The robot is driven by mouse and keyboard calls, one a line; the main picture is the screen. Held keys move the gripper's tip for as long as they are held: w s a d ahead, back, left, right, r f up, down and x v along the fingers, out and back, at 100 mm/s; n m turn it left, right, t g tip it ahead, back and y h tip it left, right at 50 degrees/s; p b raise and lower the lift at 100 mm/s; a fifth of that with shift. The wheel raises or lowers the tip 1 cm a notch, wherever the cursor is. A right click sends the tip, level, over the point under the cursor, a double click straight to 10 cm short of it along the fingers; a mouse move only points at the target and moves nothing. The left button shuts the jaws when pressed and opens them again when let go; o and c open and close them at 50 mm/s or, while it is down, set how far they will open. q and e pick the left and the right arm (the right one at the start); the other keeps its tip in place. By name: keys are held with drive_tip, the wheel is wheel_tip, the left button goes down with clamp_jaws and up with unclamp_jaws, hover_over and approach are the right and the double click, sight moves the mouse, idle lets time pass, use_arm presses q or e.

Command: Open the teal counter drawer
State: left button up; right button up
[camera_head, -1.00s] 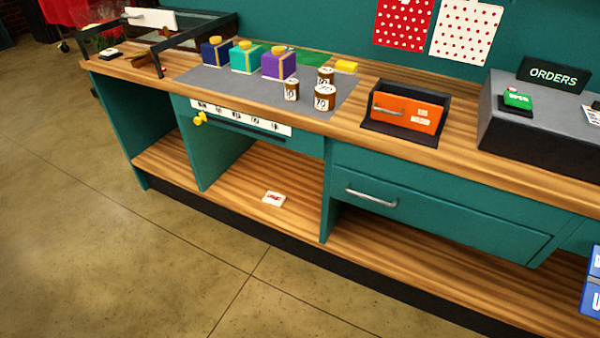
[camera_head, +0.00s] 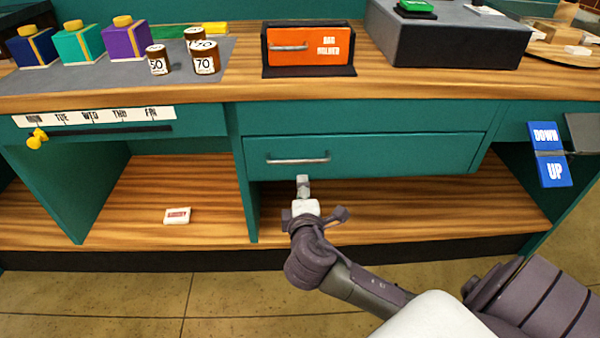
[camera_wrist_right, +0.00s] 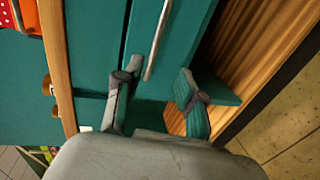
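The teal counter drawer (camera_head: 400,153) sits under the worktop and looks closed. Its silver bar handle (camera_head: 298,159) is near the left end of its front. In the right wrist view the drawer front (camera_wrist_right: 185,28) and the handle (camera_wrist_right: 158,40) fill the top middle. My right gripper (camera_head: 303,186) is just below and in front of the handle. In the right wrist view its two fingers (camera_wrist_right: 157,72) are apart, with the near end of the handle appearing between their tips. I see no grip on the handle. My left gripper is not in view.
An open shelf (camera_head: 430,205) runs below the drawer. A blue DOWN/UP sign (camera_head: 550,155) is at the right. An orange bag holder (camera_head: 303,46), boxes and labelled jars stand on the worktop (camera_head: 250,88). A small white card (camera_head: 177,216) lies on the left shelf.

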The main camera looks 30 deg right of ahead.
sight(300, 161)
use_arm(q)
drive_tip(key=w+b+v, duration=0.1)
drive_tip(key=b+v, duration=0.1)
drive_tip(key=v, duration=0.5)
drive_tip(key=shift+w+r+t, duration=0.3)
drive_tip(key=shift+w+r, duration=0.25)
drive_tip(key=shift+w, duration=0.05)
use_arm(e)
drive_tip(key=shift+r+x, duration=0.15)
drive_tip(key=shift+x, duration=3.25)
drive_tip(key=shift+r+x, duration=0.1)
drive_tip(key=shift+x, duration=3.25)
drive_tip(key=shift+d, duration=0.15)
clamp_jaws()
